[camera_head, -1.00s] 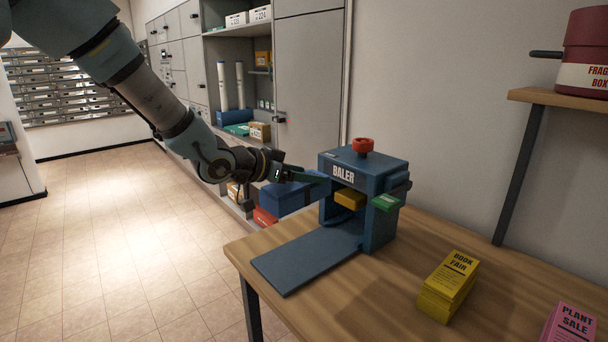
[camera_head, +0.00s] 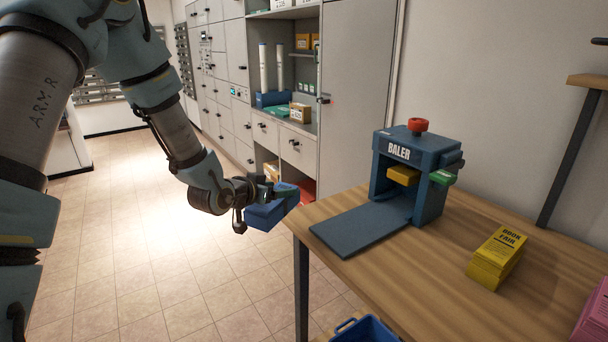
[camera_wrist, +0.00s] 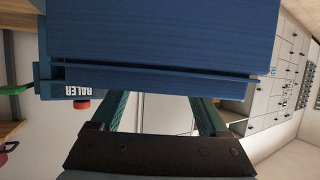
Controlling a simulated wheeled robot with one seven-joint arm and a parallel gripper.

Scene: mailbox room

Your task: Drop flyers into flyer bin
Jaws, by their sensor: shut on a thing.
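My gripper (camera_head: 284,193) is shut on a blue block-like bundle (camera_head: 268,212), held in the air left of the table's edge. In the wrist view the bundle (camera_wrist: 170,35) fills the top, with fine lines along its sides like stacked paper; no print shows. A yellow "BOOK FAIR" flyer stack (camera_head: 497,258) sits on the wooden table (camera_head: 440,285). A pink flyer stack (camera_head: 597,318) is cut off at the right edge.
A blue baler (camera_head: 410,165) with a red knob stands on the table, its front plate (camera_head: 360,228) lowered flat. Cabinets and shelves (camera_head: 300,80) line the back wall. The tiled floor (camera_head: 180,250) at left is open.

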